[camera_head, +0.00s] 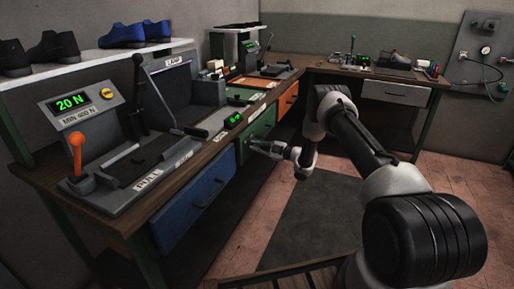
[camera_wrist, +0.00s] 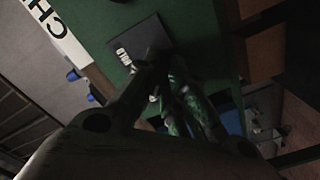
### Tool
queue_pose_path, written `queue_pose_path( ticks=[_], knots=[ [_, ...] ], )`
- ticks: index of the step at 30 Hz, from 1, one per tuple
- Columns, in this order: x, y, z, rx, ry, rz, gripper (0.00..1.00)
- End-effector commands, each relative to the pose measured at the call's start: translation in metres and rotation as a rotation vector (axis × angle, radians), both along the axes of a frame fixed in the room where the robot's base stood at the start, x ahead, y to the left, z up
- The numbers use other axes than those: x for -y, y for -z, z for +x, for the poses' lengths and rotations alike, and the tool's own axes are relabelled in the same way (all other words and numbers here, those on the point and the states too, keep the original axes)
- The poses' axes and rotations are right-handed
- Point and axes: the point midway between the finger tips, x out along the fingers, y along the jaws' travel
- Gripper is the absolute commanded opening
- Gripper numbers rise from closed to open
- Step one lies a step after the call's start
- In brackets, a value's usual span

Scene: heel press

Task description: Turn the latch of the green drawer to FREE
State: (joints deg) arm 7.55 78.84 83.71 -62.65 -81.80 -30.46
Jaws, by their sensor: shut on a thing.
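The green drawer (camera_head: 262,126) is in the workbench front, in the middle of the head view. Its green front (camera_wrist: 205,45) fills the upper middle of the wrist view. A dark latch plate (camera_wrist: 146,36) is on that front, with a small white label (camera_wrist: 123,57) that seems to read HOLD. My gripper (camera_head: 255,146) reaches to the drawer front from the right. In the wrist view its dark fingers (camera_wrist: 157,72) close together at the plate's lower edge, shut on the latch. The fingers mostly hide the latch, so its exact angle cannot be told.
A blue drawer (camera_head: 194,208) is left of the green one, an orange drawer (camera_head: 288,100) beyond it. The press with an orange lever (camera_head: 76,152) stands on the bench. A dark floor mat (camera_head: 318,222) lies in open floor.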

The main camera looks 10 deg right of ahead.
Motion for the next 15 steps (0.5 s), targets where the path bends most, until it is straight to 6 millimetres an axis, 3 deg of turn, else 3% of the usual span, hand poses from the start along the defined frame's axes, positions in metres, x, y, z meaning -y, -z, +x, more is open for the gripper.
queue_pose_path(
  ticks=[7, 8, 11, 15],
  knots=[
    [-0.0001, 0.0003, -0.0001, 0.0, -0.001, -0.001, 0.0],
    [-0.0001, 0.0003, -0.0001, 0.0, -0.001, -0.001, 0.13],
    [-0.0001, 0.0002, -0.0002, 0.0, -0.001, -0.001, 0.32],
    [-0.0001, 0.0002, -0.0002, -0.001, 0.0, 0.001, 0.33]
  ],
)
